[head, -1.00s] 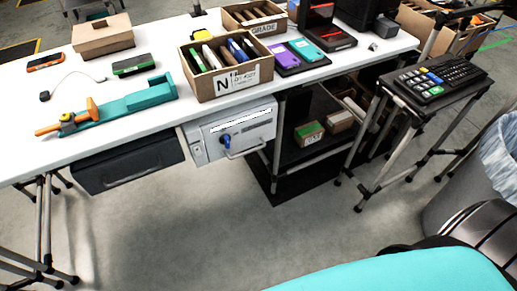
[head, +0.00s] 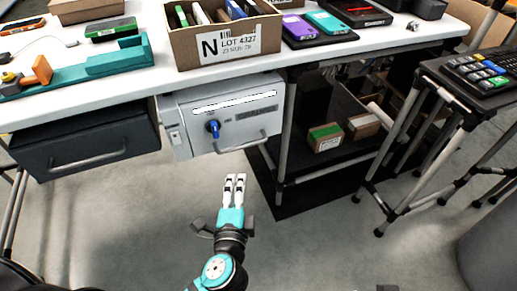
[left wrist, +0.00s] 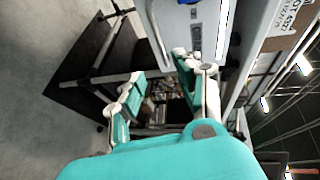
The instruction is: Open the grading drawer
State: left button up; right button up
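Two drawers hang under the white table, both looking closed. The light grey drawer (head: 180,140) has a blue knob (head: 213,128), a dark label strip and a bar handle (head: 241,144) low on its front. The dark grey drawer (head: 85,143) at the left has a bar handle (head: 88,161). No readable text tells which is the grading drawer. My left gripper (head: 235,177) is open and empty, below and in front of the light grey drawer, apart from its handle. My right gripper is out of view.
The white table (head: 165,77) carries a carton marked LOT 4327 (head: 232,45), a teal tool (head: 95,66) and phones. Metal legs (head: 284,135) and a dark shelf with small boxes (head: 325,136) stand right of the light drawer. A keypad stand (head: 465,75) is further right. Floor in front is clear.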

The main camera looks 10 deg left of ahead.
aim_at(242, 147)
pick_arm(q)
jog(key=b+x, duration=0.1)
jog(key=x, duration=1.6)
jog(key=shift+s+a+f+b, duration=0.1)
jog(key=shift+b, duration=0.3)
grip_shut()
